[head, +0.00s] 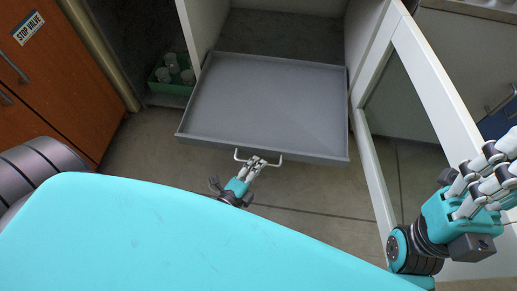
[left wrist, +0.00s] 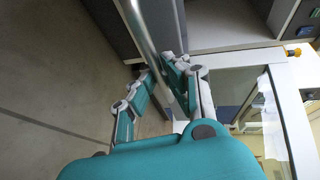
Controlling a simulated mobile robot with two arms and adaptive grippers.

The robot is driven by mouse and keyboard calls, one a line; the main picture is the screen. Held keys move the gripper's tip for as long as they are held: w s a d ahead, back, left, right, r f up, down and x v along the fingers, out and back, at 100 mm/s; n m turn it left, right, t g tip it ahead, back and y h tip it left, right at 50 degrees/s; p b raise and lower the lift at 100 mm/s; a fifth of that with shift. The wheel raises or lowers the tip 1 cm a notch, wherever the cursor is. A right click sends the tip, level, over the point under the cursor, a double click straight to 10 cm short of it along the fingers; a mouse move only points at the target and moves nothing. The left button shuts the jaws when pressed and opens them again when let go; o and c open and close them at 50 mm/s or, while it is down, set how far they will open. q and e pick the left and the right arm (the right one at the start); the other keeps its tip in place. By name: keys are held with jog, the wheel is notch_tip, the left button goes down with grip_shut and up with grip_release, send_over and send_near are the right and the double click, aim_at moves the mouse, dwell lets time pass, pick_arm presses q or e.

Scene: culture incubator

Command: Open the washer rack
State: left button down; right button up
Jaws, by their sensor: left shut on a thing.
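The washer rack (head: 270,100) is a shallow grey tray pulled out of a white cabinet, its flat floor bare. A white U-shaped handle (head: 279,160) is on its front face. My left gripper (head: 258,162) is shut on the handle. In the left wrist view the handle (left wrist: 146,42) is a pale bar running between the fingers of the left gripper (left wrist: 160,75), with the grey rack front beside it. My right gripper (head: 492,172) is at the right edge, away from the rack, and its fingertips are partly cut off.
An open white-framed glass door (head: 393,150) stands right of the rack. A green crate with several cups (head: 170,78) is on the left. A wooden cabinet (head: 50,85) stands farther left. Bare floor (head: 145,140) lies in front of the rack.

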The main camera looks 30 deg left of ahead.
pick_arm(q)
jog(key=shift+s, duration=0.1)
jog(key=c, duration=1.6)
grip_release()
jog(key=shift+c, duration=0.2)
jog(key=v, duration=1.2)
jog(key=shift+f, duration=0.1)
